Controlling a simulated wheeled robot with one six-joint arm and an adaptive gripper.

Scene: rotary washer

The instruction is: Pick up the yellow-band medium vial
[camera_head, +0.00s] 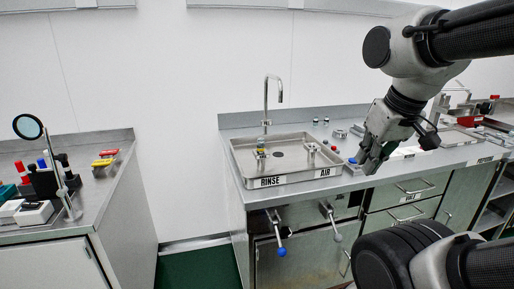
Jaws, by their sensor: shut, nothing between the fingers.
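A small upright item with a yellowish band (260,151) stands in the left part of the steel sink basin. It looks like the yellow-band vial, but it is too small to be sure. My gripper (370,166) is shut and empty. It points down over the counter, to the right of the basin in the picture and well apart from the banded item. Its fingertips are small and dark in this view.
The basin (272,182) carries RINSE and AIR labels, with a tall tap (266,105) behind it. Small dark-topped items (315,121) stand behind it. Two levers, one blue-ended (282,252), jut out below. A left bench (95,205) holds a round magnifier (28,127) and coloured items.

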